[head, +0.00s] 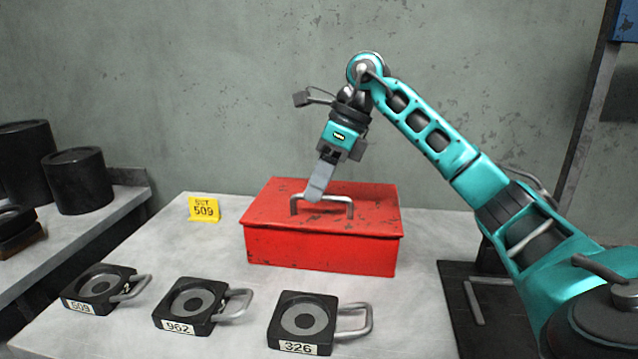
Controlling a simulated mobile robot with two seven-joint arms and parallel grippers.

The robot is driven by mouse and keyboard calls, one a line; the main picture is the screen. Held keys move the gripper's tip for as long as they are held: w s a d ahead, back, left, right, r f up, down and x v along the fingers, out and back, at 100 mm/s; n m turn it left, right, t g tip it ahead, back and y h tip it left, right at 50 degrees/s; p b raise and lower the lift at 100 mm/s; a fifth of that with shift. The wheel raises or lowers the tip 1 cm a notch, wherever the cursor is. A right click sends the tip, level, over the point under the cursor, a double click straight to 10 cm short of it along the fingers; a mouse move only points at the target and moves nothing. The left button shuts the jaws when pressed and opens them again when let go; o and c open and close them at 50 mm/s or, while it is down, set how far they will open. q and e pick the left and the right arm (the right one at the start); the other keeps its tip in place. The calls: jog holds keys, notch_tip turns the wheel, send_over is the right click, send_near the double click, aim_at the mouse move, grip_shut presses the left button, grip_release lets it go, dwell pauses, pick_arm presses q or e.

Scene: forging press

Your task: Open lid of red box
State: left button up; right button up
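The red box (320,248) sits on the grey table with its lid (270,205) closed. A grey bar handle (345,203) stands on top of the lid. My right gripper (315,194) points down over the lid, its fingertips at the left part of the handle. The fingers overlap one another from this side, so I cannot tell whether they are open or shut, or whether they grip the handle. My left gripper is not in view.
Black dies with handles, labelled 509 (95,287), 962 (190,302) and 326 (302,318), lie along the table front. Black cylinders (78,180) stand on a left shelf. A wall rises behind.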

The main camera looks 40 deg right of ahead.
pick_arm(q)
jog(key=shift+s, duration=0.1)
pick_arm(e)
jog(key=shift+c, duration=0.4)
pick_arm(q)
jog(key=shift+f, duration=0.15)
pick_arm(e)
grip_shut()
jog(key=shift+r, duration=0.1)
